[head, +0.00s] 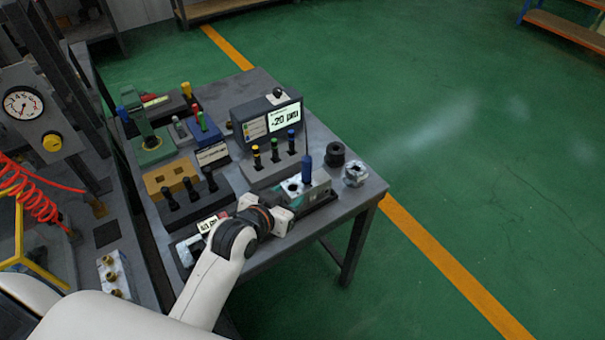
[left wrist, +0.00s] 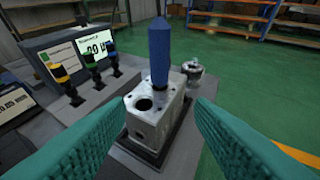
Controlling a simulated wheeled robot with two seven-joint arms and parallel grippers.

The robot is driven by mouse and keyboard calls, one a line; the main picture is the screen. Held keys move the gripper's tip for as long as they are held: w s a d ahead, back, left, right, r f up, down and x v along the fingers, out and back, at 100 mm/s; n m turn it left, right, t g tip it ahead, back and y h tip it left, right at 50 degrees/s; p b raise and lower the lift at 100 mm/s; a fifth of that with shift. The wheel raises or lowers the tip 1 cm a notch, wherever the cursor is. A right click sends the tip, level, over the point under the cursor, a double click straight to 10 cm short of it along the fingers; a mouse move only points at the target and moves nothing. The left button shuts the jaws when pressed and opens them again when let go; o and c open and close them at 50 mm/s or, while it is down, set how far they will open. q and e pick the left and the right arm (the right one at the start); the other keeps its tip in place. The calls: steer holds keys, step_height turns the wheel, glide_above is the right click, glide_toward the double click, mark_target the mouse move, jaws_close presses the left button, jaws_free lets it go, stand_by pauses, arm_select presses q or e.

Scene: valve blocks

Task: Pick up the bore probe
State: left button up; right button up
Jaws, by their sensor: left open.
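The bore probe, with a blue handle (head: 307,168), stands upright at the grey metal valve block (head: 318,187). In the left wrist view the blue handle (left wrist: 160,50) rises from the top of the valve block (left wrist: 146,122), beside an open round bore; its lower tip is hidden. My left gripper (head: 287,206) is just in front of the block. Its two teal ribbed fingers are wide apart in the left wrist view (left wrist: 162,120), with the block and probe beyond and between them, nothing held. My right gripper is not in view.
A display unit (head: 268,120) reading about -20 µm stands behind, with a rack of yellow, green and blue-topped gauges (head: 275,168) before it. A black cylinder (head: 335,154) and a metal part (head: 355,173) stand right of the block, near the table edge.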

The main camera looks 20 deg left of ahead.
mark_target(304, 175)
arm_select(q)
steer(key=shift+t, duration=0.4)
steer(key=w, duration=0.4)
steer(key=w+p, duration=0.1)
steer(key=w, duration=0.2)
steer(key=shift+d+f, duration=0.35)
steer(key=shift+d, duration=0.05)
steer(key=shift+w+d+f, duration=0.15)
steer(key=shift+w+f, duration=0.15)
steer(key=shift+w, duration=0.35)
steer(key=p+x, duration=0.1)
steer(key=x, duration=0.3)
steer(key=shift+d+f, duration=0.1)
steer(key=shift+f, duration=0.05)
jaws_close()
